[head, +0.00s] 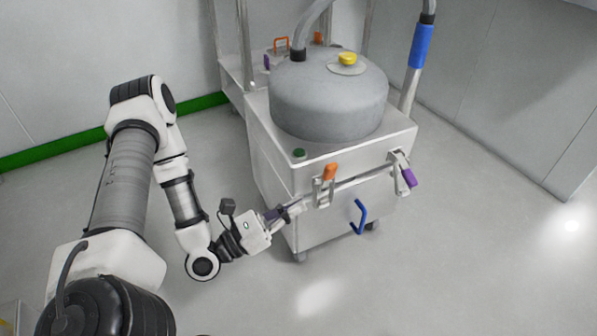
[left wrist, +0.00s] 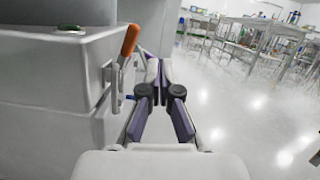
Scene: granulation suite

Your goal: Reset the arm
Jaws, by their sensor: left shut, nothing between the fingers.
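My left arm (head: 180,195) comes in from the left, bent down, with its wrist low near the front left corner of the grey machine cabinet (head: 335,225). My left gripper (head: 297,206) is shut and empty, pointing toward the cabinet's front by the orange-handled latch (head: 329,172). In the left wrist view the gripper's fingers (left wrist: 159,68) meet at their tips. The orange handle (left wrist: 129,40) stands just left of them there; I cannot tell whether they touch the latch. My right gripper is not in view.
The cabinet carries a grey round vessel (head: 330,105) with a yellow knob (head: 347,58). A purple-handled latch (head: 409,177) and a blue handle (head: 359,217) are on its front. Floor to the left and right is clear. Tables (left wrist: 240,30) stand far back in the left wrist view.

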